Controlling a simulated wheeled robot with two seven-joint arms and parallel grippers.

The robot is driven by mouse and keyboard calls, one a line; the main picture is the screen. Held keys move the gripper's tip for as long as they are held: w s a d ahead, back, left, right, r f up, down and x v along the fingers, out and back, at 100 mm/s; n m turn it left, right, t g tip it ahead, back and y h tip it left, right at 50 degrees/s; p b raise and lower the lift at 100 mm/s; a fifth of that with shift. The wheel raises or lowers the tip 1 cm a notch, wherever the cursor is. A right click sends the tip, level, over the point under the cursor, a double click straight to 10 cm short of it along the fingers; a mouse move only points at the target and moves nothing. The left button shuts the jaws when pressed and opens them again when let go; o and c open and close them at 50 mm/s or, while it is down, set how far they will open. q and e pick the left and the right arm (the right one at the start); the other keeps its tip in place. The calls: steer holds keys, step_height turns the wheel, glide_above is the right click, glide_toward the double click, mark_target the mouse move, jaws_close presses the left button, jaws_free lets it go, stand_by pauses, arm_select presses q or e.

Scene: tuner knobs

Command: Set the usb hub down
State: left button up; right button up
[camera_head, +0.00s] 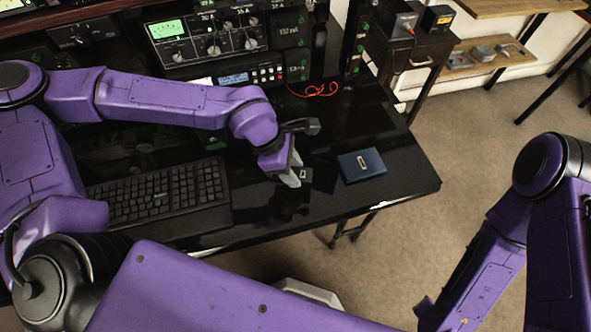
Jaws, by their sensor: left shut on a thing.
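My left gripper (291,178) is low over the right part of the black desk (265,218). Its grey fingers point down and are shut on a small dark block with a pale mark, which looks like the usb hub (305,174). The fingers hide part of the hub. I cannot tell whether its underside touches the desk top. My right arm hangs at the right, off the desk, and its gripper is not in view.
A blue box (362,166) lies just right of the hub. A black keyboard (155,194) lies to the left. Radio equipment (207,38) stands at the back, with a red cable (318,90) in front. The desk's right front corner is clear.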

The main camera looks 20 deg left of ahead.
arm_select(q)
steer(key=shift+w+d+f, duration=0.1)
steer(key=shift+w+f, duration=0.1)
steer(key=shift+f, duration=0.8)
steer(key=shift+w+f, duration=0.15)
steer(key=shift+f, duration=0.85)
steer(key=o, duration=1.1)
steer(key=shift+f, duration=0.15)
steer(key=shift+c, duration=0.2)
steer(key=shift+r, duration=0.3)
steer(key=p+v, duration=0.1)
steer(key=v, duration=1)
steer(key=shift+s+r, duration=0.1)
steer(key=shift+r, duration=0.3)
